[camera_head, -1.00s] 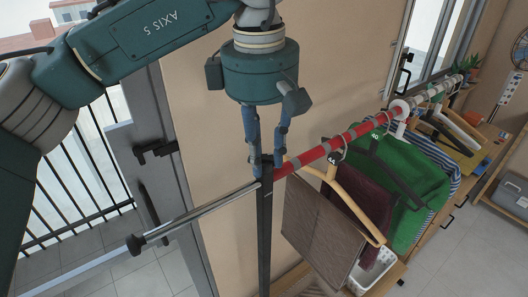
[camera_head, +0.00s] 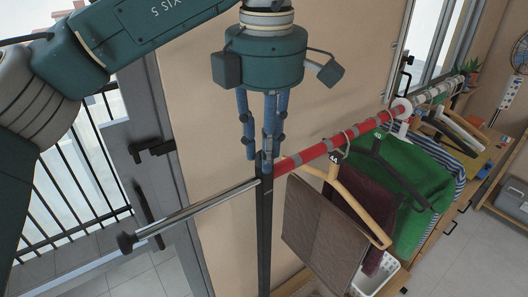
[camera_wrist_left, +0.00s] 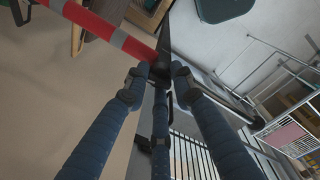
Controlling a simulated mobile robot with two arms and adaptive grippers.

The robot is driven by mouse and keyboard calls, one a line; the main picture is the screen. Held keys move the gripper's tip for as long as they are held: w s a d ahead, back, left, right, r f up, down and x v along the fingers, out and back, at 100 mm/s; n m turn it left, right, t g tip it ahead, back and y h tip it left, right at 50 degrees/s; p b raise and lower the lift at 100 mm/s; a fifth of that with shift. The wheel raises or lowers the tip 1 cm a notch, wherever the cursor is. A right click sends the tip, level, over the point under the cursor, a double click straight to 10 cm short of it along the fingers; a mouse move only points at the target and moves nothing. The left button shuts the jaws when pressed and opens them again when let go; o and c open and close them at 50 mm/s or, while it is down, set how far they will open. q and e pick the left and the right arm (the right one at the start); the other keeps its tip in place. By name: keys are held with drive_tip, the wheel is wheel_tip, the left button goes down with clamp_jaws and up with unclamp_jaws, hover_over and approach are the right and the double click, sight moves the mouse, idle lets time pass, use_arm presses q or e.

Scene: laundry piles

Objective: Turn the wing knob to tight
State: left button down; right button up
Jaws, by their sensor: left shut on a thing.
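The garment rail runs from a bare chrome end (camera_head: 195,211) at the left to a red and grey banded part (camera_head: 316,152) at the right. A black upright post (camera_head: 264,235) meets it where the two parts join. My left gripper (camera_head: 264,153) points down from above, with its blue fingers closed around the top of the post. The wing knob is mostly hidden between the fingertips, so its angle cannot be read. In the left wrist view, my left gripper (camera_wrist_left: 160,76) has its fingertips gathered at a dark part beside the banded rail (camera_wrist_left: 112,34). My right gripper is not in view.
A brown garment (camera_head: 322,232) and a green one (camera_head: 421,190) hang on hangers right of the post. A white basket (camera_head: 377,276) stands below them. A door handle (camera_head: 151,150) and dark railing (camera_head: 85,175) are at the left. The wall behind the post is clear.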

use_arm(q)
drive_tip(key=n, duration=0.2)
drive_tip(key=n+b, duration=0.1)
drive_tip(key=n, duration=0.1)
drive_tip(key=shift+w+d+r+n, duration=0.1)
drive_tip(key=shift+r+n, duration=0.05)
drive_tip(key=shift+n, duration=0.15)
drive_tip(key=n+b, duration=0.1)
drive_tip(key=n, duration=0.2)
drive_tip(key=shift+n, duration=0.3)
drive_tip(key=n, duration=0.3)
drive_tip(key=shift+n, duration=0.3)
drive_tip(key=shift+n+g+y+b, duration=0.3)
drive_tip(key=shift+n+b, duration=0.15)
drive_tip(key=shift+n, duration=1.35)
drive_tip(key=c, duration=1.5)
unclamp_jaws()
drive_tip(key=shift+o, duration=0.2)
